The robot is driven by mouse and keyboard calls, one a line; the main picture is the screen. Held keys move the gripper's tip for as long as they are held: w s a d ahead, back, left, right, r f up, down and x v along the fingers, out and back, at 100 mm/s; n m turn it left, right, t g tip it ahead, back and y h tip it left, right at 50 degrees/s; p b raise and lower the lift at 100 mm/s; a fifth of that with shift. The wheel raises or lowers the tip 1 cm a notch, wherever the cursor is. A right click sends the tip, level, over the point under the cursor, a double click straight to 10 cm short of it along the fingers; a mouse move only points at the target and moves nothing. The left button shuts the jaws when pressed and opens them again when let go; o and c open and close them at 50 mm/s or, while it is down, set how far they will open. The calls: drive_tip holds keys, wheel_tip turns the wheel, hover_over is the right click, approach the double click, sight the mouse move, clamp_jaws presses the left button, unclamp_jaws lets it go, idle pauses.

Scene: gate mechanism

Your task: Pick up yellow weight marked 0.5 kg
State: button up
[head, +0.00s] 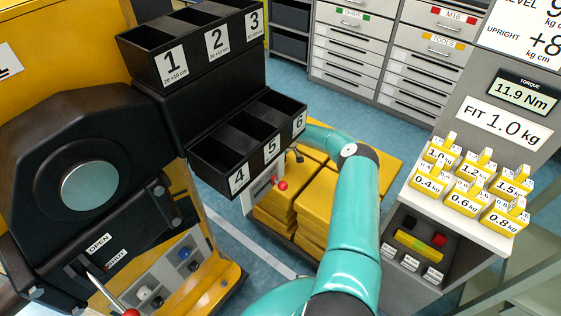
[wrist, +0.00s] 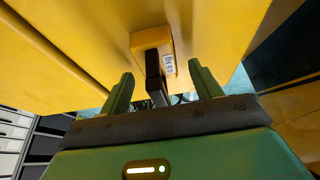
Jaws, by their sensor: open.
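My gripper (wrist: 161,70) is open in the wrist view, with one green finger on each side of a small yellow block (wrist: 142,40). The block has a white label with dark print, too small and turned to read for certain, so I cannot tell if it is the 0.5 kg weight. A dark bar (wrist: 153,78) runs from the block down between the fingers; I cannot tell if anything touches. In the head view my gripper is hidden behind the numbered bins. No weight marked 0.5 kg is readable there.
Yellow weights (head: 462,200) marked 0.4, 0.6, 0.8, 1.0, 1.2 and 1.5 kg stand on a white shelf at right. Black bins (head: 205,172) numbered 4 to 6 stand close to my arm. Yellow slabs (head: 317,207) are stacked below. Large yellow surfaces (wrist: 70,60) surround my gripper.

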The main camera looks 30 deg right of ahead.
clamp_jaws()
drive_tip(key=shift+r, duration=0.1)
